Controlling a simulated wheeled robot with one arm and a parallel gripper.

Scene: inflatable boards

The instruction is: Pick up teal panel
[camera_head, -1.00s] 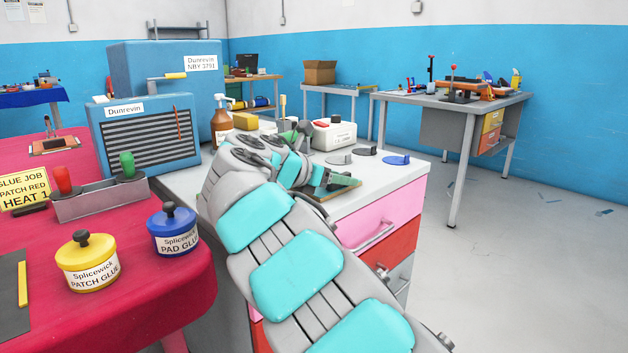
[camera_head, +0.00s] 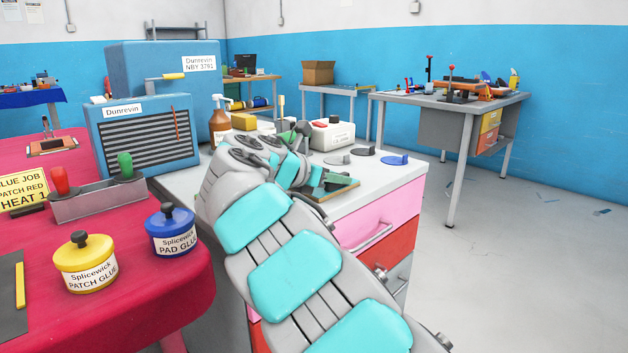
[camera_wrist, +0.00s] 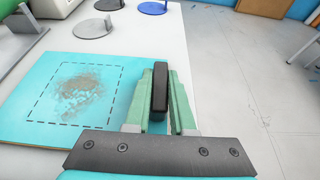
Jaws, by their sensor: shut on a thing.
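The teal panel (camera_wrist: 50,92) is a flat board with a tan edge, a dashed black square and a brown scuffed patch inside the square. It is at the left of the wrist view, over the white counter top. In the head view the panel (camera_head: 338,187) shows at the counter's front edge, partly hidden by my arm. My gripper (camera_wrist: 160,75) has green fingers shut on an upright black grip at the panel's right side. How the grip joins the panel is hidden by the fingers. I cannot tell whether the panel touches the counter.
On the white counter (camera_head: 385,180) behind the panel stand grey discs (camera_head: 337,159), a blue disc (camera_head: 394,160), a white canister (camera_head: 332,135) and a brown bottle (camera_head: 220,125). A red-covered table (camera_head: 130,300) with glue pots is at left.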

